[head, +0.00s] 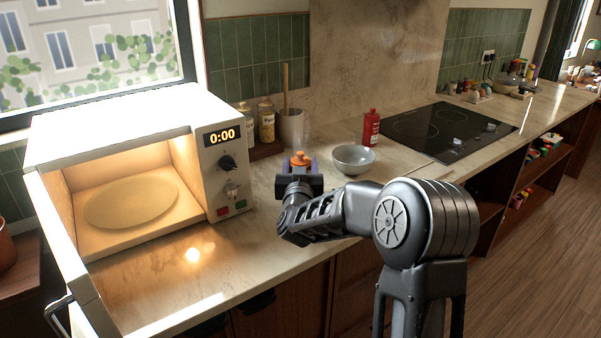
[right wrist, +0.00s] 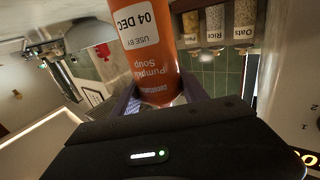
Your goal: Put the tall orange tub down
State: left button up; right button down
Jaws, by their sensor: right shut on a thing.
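The tall orange tub (right wrist: 152,55) is between the fingers of my right gripper (right wrist: 161,97) in the right wrist view. Its label reads "Pumpkin Soup" and "USE BY 04 DEC", upside down in that picture. In the head view only the tub's orange top (head: 300,159) shows above my right gripper (head: 299,176). The gripper is shut on it, over the counter (head: 262,216) between the microwave and the grey bowl. The tub's base is hidden in the head view, so I cannot tell whether it touches the counter. My left gripper is not in view.
The white microwave (head: 222,160) stands open and lit at left, reading 0:00. A grey bowl (head: 353,160), a red bottle (head: 371,127), a utensil pot (head: 292,130) and jars (head: 266,121) stand nearby. The black hob (head: 440,130) is further right. Counter before the microwave is clear.

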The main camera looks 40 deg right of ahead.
notch_tip(320, 180, down, 2)
jog(key=shift+f, duration=0.15)
jog(key=c, duration=0.6)
grip_release()
jog(key=shift+s+a, duration=0.2)
jog(key=b+v, duration=0.1)
jog(key=v, duration=1)
jog(key=shift+s+a+b, duration=0.15)
jog(key=shift+s+b, duration=0.05)
jog(key=shift+b, duration=0.2)
